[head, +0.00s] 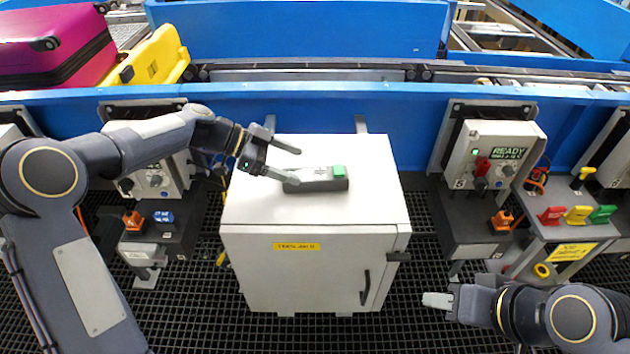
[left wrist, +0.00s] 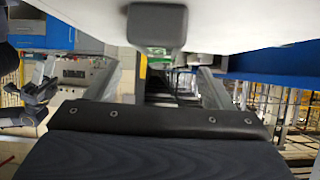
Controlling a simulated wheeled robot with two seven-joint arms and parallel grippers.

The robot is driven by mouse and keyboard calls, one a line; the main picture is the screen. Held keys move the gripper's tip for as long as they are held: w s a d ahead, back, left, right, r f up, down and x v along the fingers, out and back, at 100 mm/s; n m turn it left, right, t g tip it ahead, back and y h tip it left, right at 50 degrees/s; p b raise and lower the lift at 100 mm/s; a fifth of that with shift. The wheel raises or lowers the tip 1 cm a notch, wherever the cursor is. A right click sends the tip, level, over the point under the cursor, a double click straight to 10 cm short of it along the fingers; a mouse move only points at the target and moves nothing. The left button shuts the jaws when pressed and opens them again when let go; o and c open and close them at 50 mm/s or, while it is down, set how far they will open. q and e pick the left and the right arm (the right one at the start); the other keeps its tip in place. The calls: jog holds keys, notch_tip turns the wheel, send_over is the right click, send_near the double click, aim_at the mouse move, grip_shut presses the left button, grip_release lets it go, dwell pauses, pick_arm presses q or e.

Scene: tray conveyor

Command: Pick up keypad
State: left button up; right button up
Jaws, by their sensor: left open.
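The keypad (head: 325,186) is a dark grey block with a pale top and a green button at its right end. It lies on the white cabinet's top. My left gripper (head: 299,166) is open at the keypad's left end, with its lower fingertip overlapping that end in the head view. In the left wrist view, the keypad's dark end (left wrist: 157,27) shows above and between the spread fingers (left wrist: 158,86); contact cannot be told. My right gripper (head: 438,300) is low at the right, away from the keypad; its finger opening is unclear.
The white cabinet (head: 300,269) stands on a dark grid floor (head: 420,335) before a blue conveyor wall (head: 420,120). A control box reading READY (head: 495,150) stands to the right. A pink suitcase (head: 60,45) and a yellow case (head: 152,62) are behind at left.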

aim_at(317, 173)
pick_arm(q)
jog(key=p+x, duration=0.2)
jog(key=x, duration=0.4)
jog(key=shift+d+f+p, duration=0.3)
jog(key=c, duration=1.2)
jog(key=shift+c, duration=0.2)
jog(key=shift+r, duration=0.15)
jog(key=shift+r, duration=0.6)
jog(key=s+r+b, duration=0.6)
jog(key=s+r, duration=0.5)
jog(key=s, duration=0.3)
jog(key=shift+r, duration=0.3)
